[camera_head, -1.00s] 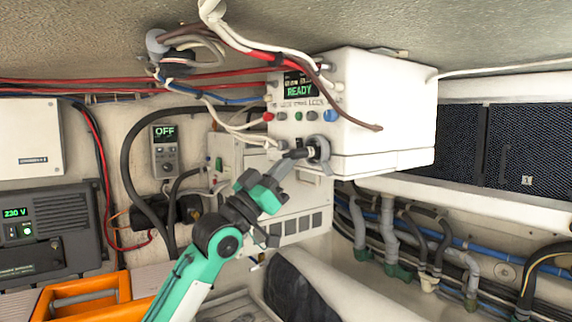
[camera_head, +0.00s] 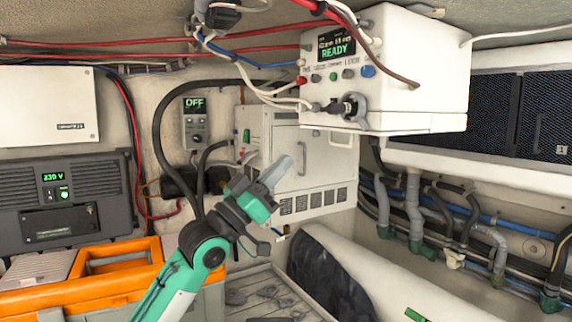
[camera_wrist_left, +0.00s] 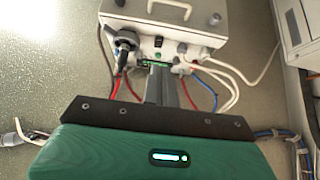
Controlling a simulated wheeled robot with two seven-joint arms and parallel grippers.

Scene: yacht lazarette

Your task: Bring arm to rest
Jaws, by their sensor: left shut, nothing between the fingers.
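My left arm comes in from the lower left in the head view, green and white with dark joints. My left gripper (camera_head: 278,170) is shut with nothing in it, its grey fingers pointing up and right in front of the white cabinet. It is below and left of the white box with the READY display (camera_head: 425,80), apart from it. In the left wrist view, the shut fingers (camera_wrist_left: 161,84) point toward the white box (camera_wrist_left: 165,18) and overlap its lower front edge. My right gripper is not in view.
A dark round connector (camera_head: 350,107) sits on the box's front, with cables hanging around it. An OFF panel (camera_head: 195,122) is on the back wall. An orange-trimmed case (camera_head: 115,262) stands at lower left. Pipes and hoses run along the right wall.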

